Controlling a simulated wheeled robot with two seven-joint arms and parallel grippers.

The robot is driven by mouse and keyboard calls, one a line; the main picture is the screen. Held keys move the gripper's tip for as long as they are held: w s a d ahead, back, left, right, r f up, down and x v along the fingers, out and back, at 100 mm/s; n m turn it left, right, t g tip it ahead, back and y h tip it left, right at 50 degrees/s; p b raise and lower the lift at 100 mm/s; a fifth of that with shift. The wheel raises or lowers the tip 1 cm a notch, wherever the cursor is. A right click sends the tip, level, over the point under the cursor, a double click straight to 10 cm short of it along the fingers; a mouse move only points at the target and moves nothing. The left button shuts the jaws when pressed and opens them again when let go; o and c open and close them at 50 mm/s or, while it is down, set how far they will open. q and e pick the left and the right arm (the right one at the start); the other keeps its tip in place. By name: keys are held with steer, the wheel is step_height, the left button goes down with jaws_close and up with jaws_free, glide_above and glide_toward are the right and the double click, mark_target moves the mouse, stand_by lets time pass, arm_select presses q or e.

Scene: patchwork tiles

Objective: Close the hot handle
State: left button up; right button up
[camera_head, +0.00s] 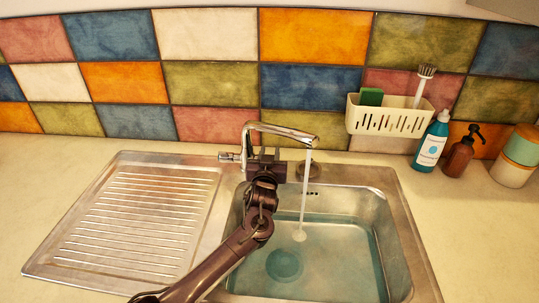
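A chrome faucet (283,130) stands behind the sink, and a thin stream of water (306,190) runs from its spout into the basin. A small metal handle (229,157) sticks out on the left of the faucet base; no hot or cold marking can be read. My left gripper (264,154) is at the faucet base, just right of this handle, and covers part of the base. Whether its fingers touch the faucet, or are open or shut, cannot be made out. My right gripper is not in view.
The steel sink basin (345,215) holds shallow water. A ribbed drainboard (150,215) lies to the left. A white caddy (388,118) with sponge and brush hangs on the tiled wall.

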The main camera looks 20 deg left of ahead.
arm_select(q)
steer(key=c, duration=0.6)
steer(key=shift+o, duration=0.2)
steer(key=shift+w+r+g+p, duration=0.1)
steer(key=shift+r+g+p, duration=0.2)
steer(key=shift+p, duration=0.4)
steer(key=g+p, duration=0.1)
steer(key=p, duration=0.2)
steer(key=w+g+p, duration=0.1)
steer(key=g+p, duration=0.1)
steer(key=p, duration=0.1)
steer(key=shift+w+a+r+g+h, duration=0.1)
steer(key=shift+r+g+h, duration=0.05)
steer(key=shift+g+h, duration=0.2)
steer(key=shift+w+f+g+h+p, duration=0.3)
steer(key=shift+g+p, duration=0.65)
steer(key=shift+p, duration=0.2)
steer(key=shift+a+g, duration=0.1)
steer(key=shift+g, duration=0.2)
steer(key=shift+f, duration=0.1)
steer(key=o, duration=1)
steer(key=shift+w, duration=0.1)
